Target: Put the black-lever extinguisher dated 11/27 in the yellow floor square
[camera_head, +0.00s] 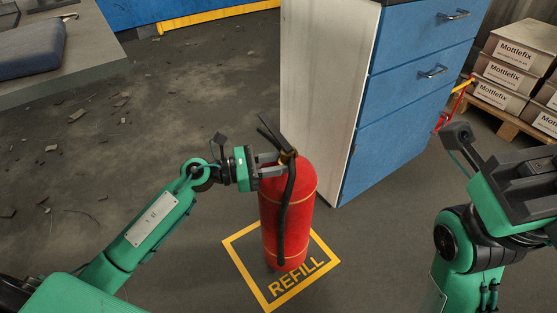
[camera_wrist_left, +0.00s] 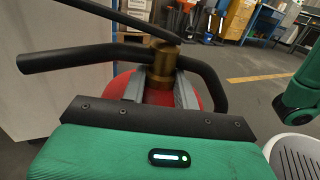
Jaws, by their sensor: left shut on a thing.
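A red fire extinguisher (camera_head: 301,200) with a black lever and black hose is upright over the yellow floor square (camera_head: 246,274), which is marked REFILL. I cannot tell whether its base touches the floor. My left gripper (camera_head: 276,164) is shut on the extinguisher's neck, just below the lever. In the left wrist view the fingers (camera_wrist_left: 160,92) close around the brass neck (camera_wrist_left: 162,66), under the black lever (camera_wrist_left: 85,56). No date label shows on the extinguisher. My right gripper (camera_head: 462,137) is at the right, away from the extinguisher; its fingertips are not clear.
A blue-drawered cabinet (camera_head: 412,100) with a pale side stands just behind the extinguisher. Mottlefix boxes (camera_head: 503,75) sit on a pallet at the right, with a red and yellow object (camera_head: 453,106) beside them. Open floor with debris lies to the left.

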